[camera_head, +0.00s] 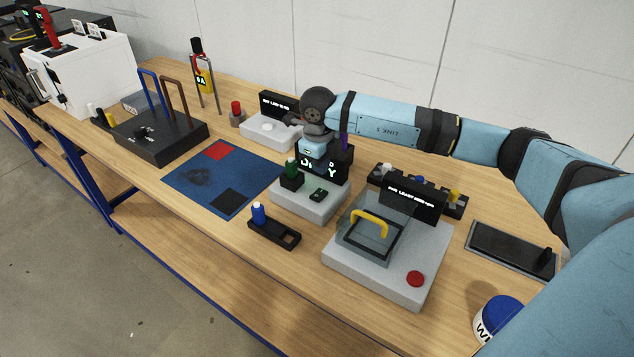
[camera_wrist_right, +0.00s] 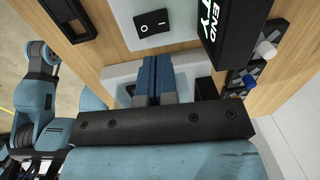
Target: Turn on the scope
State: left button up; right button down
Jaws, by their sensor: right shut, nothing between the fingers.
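The scope appears to be the light grey unit (camera_head: 312,204) at the table's middle, with a black display block (camera_head: 338,165) and a green-topped part in a black holder (camera_head: 291,178). A small black rocker switch (camera_head: 318,195) is on its top. My right gripper (camera_head: 313,160) is shut and empty, over the unit and partly covering the display. In the wrist view its blue fingertips (camera_wrist_right: 157,62) are together, just short of the switch, apparently apart from it. My left gripper is out of view.
A grey box with a clear, yellow-handled lid and red button (camera_head: 415,279) stands at the right. A black slotted block (camera_head: 274,234) with a blue-topped part is in front. A blue mat (camera_head: 225,178) and black box (camera_head: 160,136) lie left. Bare table runs along the front edge.

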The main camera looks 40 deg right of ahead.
notch_tip(320, 180, up, 7)
jog(key=d, duration=0.1)
jog(key=shift+w+d+f+b, duration=0.15)
jog(key=shift+w+d+b, duration=0.05)
jog(key=shift+w+b, duration=0.2)
jog(key=shift+s+f, duration=0.1)
